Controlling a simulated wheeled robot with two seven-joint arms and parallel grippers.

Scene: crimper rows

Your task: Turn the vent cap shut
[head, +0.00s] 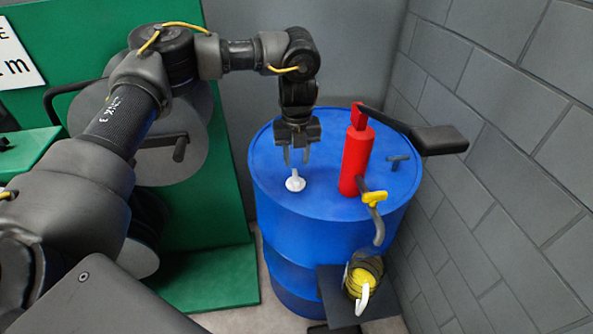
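The white vent cap (294,184) sits on the top of the blue drum (330,207), left of the middle. It has a round base and a raised tab. My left gripper (297,162) points down right above the cap. Its two fingers are apart, with a gap between them, and the tips are close to the top of the tab. I cannot tell whether they touch it. My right gripper is not in view.
A red pump (357,160) with a black lever (430,136) and yellow-handled spout (374,198) stands right of the cap. A small dark T-handle (398,160) is behind it. A yellow-and-black item (365,278) is low in front. A grey block wall (500,150) closes the right side.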

